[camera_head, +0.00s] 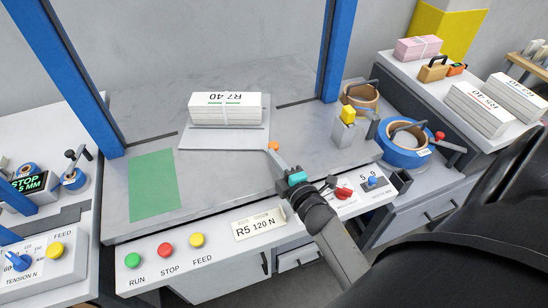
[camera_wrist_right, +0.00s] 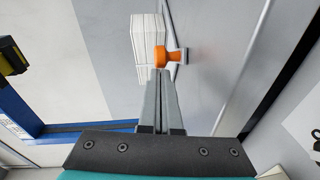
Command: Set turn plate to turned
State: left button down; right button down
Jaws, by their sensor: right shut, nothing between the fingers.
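The turn plate (camera_head: 190,138) is a flat light-grey plate on the worktable. A strapped white paper bundle (camera_head: 225,116) labelled R7 40 lies on it, its label upside down in the head view. An orange knob (camera_head: 272,146) sits at the plate's front right corner; it also shows in the right wrist view (camera_wrist_right: 171,57). My right gripper (camera_head: 277,156) is shut and empty, its fingertips right at the knob. In the right wrist view the fingertips (camera_wrist_right: 161,74) overlap the knob's lower left; I cannot tell whether they touch. My left gripper is not in view.
A green mat (camera_head: 153,185) lies left of the plate. Blue posts (camera_head: 335,50) rise at both sides. A yellow-topped block (camera_head: 346,122) and a blue tape roll (camera_head: 404,145) stand at the right. Run, stop and feed buttons (camera_head: 166,250) line the front panel.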

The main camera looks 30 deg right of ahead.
aim_at(296, 149)
jog(key=shift+w+d+n+y, duration=0.15)
jog(key=shift+d+n+y, duration=0.45)
jog(key=shift+d, duration=0.5)
jog(key=shift+w+d+n+y, duration=0.15)
jog(key=shift+d+n+y, duration=0.15)
jog(key=shift+d+y, duration=0.35)
jog(key=shift+n+y, duration=0.6)
jog(key=shift+y, duration=0.35)
jog(key=d, duration=0.1)
jog(key=w+d+b, duration=0.1)
jog(key=d, duration=0.1)
jog(key=d+b, duration=0.1)
jog(key=d, duration=0.1)
jog(key=shift+w+d+f, duration=0.1)
jog(key=shift+w+d, duration=0.15)
jog(key=shift+w, duration=0.05)
jog(key=shift+d, duration=0.2)
jog(key=shift+r, duration=0.2)
